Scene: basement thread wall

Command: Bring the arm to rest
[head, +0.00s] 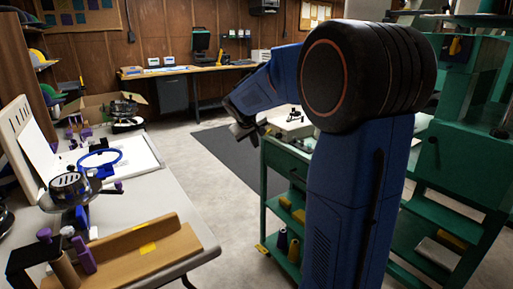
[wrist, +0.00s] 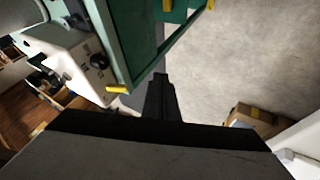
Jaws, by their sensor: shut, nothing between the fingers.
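My blue arm rises in the right half of the head view and bends at a large black joint. My gripper (head: 243,130) hangs at the end of the arm, left of that joint, in the air between the work table and the green cart. In the wrist view my gripper (wrist: 160,82) shows as a narrow dark shape with its fingers together. It is shut and holds nothing.
A pale table (head: 165,190) at the left bears a blue hoop (head: 100,158) and a brown tray (head: 145,252). A green cart (head: 285,155) stands close to my gripper at the right. Grey floor (head: 185,140) lies open between them. A desk (head: 180,70) stands at the back wall.

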